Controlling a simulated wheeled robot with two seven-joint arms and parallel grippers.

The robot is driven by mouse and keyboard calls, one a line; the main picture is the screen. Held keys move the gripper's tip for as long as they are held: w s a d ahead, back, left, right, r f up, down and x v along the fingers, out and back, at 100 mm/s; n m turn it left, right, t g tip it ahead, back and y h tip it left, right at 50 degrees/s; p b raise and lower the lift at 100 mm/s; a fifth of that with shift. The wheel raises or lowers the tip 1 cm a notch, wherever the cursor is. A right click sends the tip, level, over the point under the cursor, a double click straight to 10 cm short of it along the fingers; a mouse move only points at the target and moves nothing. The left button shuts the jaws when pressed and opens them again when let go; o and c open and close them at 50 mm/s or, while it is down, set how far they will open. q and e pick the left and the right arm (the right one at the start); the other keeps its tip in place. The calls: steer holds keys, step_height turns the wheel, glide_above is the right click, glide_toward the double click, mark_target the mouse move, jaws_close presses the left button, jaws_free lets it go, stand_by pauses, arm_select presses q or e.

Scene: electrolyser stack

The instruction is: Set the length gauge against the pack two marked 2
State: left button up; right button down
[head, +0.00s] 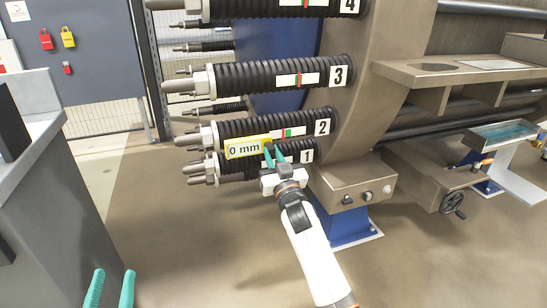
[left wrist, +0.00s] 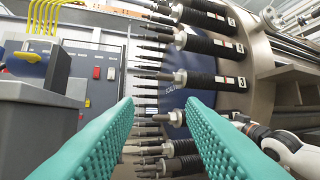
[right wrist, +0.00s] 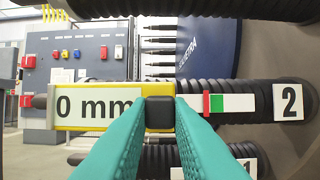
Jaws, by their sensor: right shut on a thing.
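My right gripper (head: 272,153) is shut on the dark grip block (right wrist: 160,113) of the length gauge, a yellow-edged plate (head: 247,147) reading "0 mm". The gauge also shows in the right wrist view (right wrist: 95,105). Pack two (head: 237,128) is a black ribbed spring pack with a white "2" label and a white, red and green strip (right wrist: 232,103). In the head view the gauge overlaps the pack's lower front edge, left of the label; I cannot tell whether it touches. My left gripper (head: 112,287) is open and empty, low at the left; its fingers show in the left wrist view (left wrist: 160,110).
Pack three (head: 255,75) lies above and pack one (head: 240,167) close below, beside my right gripper. A grey cabinet (head: 45,190) stands at the left. A brown control box (head: 350,190) and a handwheel (head: 453,203) are to the right. The floor between is clear.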

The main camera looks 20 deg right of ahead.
arm_select(q)
steer(key=shift+w+f, duration=0.1)
stand_by(0.3)
steer(key=shift+w+a+f+g+y, duration=0.1)
steer(key=shift+w+f+g+y, duration=0.1)
steer(key=shift+f+g+y, duration=0.4)
steer(key=shift+f, duration=0.2)
steer(key=shift+p, duration=0.3)
steer(key=shift+w, duration=0.1)
steer(key=shift+w+f+g, duration=0.15)
steer(key=shift+f+g, duration=0.35)
steer(key=shift+f, duration=0.1)
steer(key=shift+f, duration=0.1)
